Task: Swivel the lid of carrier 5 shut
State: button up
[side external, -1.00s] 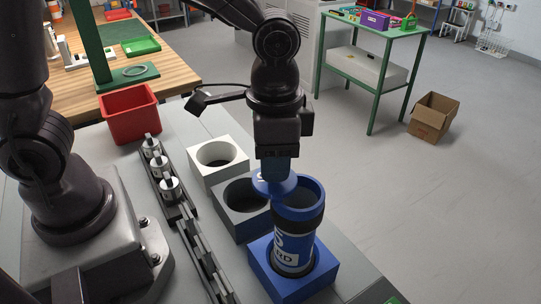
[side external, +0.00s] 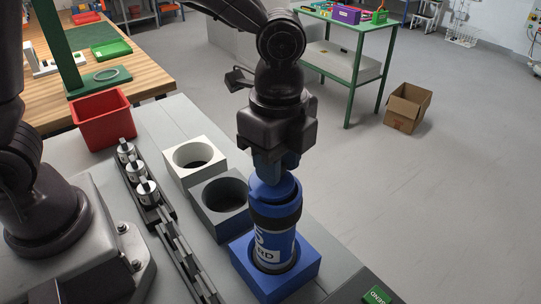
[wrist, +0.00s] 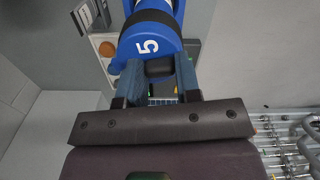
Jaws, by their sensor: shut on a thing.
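Carrier 5 (side external: 275,243) is a blue tube with black bands and a white label. It stands upright in the blue square holder (side external: 306,268). Its blue lid (side external: 284,189) lies over the tube's top and appears to cover the mouth; my gripper hides part of it, so I cannot tell whether it is fully in line. My gripper (side external: 272,174) is right above the lid, pointing down, and shut on it. In the wrist view, the lid (wrist: 147,46) carries a white 5, and the two blue fingers (wrist: 158,76) are at its near edge, either side of a dark part.
A grey holder (side external: 207,210) and a white holder (side external: 183,178), both empty, stand behind the blue one. A dark rack (side external: 150,215) with several metal pieces runs to the left. A red bin (side external: 104,125) is farther back. Open floor lies to the right.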

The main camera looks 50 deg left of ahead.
jog(key=shift+d+m, duration=0.45)
jog(key=shift+m, duration=0.65)
jog(key=o, duration=0.9)
notch_tip(320, 180, up, 13)
